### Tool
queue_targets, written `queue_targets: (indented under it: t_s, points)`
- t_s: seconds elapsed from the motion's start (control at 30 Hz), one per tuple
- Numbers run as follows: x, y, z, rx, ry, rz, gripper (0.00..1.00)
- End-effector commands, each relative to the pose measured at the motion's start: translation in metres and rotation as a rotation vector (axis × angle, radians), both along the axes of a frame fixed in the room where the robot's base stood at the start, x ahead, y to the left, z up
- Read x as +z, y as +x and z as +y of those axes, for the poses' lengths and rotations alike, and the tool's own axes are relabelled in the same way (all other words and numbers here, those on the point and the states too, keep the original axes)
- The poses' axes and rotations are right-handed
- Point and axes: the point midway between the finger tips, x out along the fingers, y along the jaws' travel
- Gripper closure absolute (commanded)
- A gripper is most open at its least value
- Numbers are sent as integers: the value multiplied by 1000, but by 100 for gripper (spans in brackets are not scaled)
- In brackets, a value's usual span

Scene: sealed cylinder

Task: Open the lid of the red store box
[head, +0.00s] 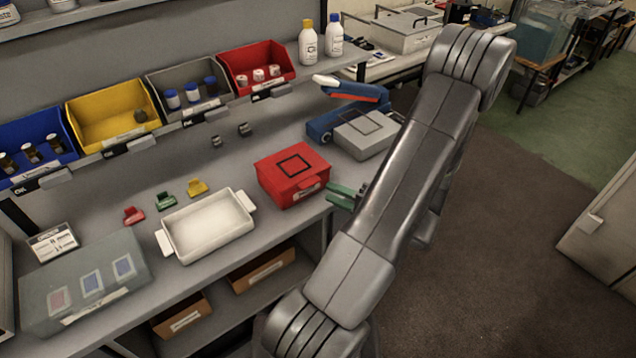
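The red store box (292,174) stands on the grey bench near its front edge, right of the white tray. Its lid (280,163) is down and shut, with a dark square outline on top. A pale label (309,186) is on its front side. My gripper (338,196), with green fingers, is just right of the box near the bench edge, pointing left towards it. The fingers look apart from the box. The arm hides part of the gripper, and the finger gap is too small to judge.
A white tray (165,243) stands left of the box. A blue device with a grey block (366,134) stands behind and right. Small red, green and yellow clips (197,187) lie behind the tray. A shelf with coloured bins (110,112) runs above the bench.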

Motion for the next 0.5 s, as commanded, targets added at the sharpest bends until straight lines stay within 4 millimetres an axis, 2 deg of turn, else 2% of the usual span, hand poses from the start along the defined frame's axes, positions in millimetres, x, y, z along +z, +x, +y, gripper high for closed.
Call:
queue_targets:
  t_s: [0.2,0.5]
  points:
    - [2,18,29,2,1,1,72]
    - [0,27,43,0,1,0,72]
